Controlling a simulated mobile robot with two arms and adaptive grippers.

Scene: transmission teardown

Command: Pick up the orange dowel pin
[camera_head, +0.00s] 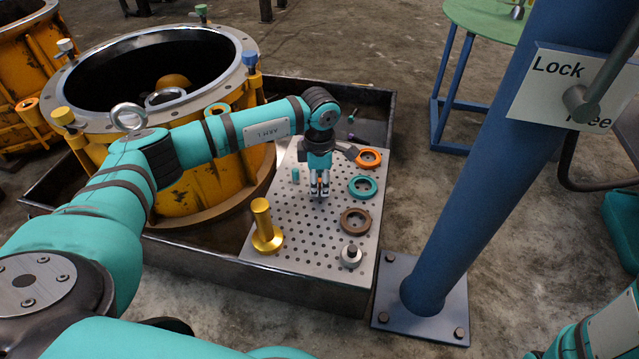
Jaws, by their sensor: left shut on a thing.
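My left gripper (319,190) points down over the perforated plate (285,222), near its middle. It is shut on a small orange dowel pin (320,183), of which only a sliver shows between the fingers. I cannot tell whether the pin's lower end is still in the plate. A teal pin (295,175) stands on the plate just left of the gripper. My right gripper is out of view; only part of my right arm shows at the bottom right.
On the plate are an orange ring (368,153), a teal ring (375,188), a brown ring (342,222), a grey knobbed part (351,262) and a tall golden peg (277,240). The large yellow housing (185,195) stands left. A blue post (470,190) rises right.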

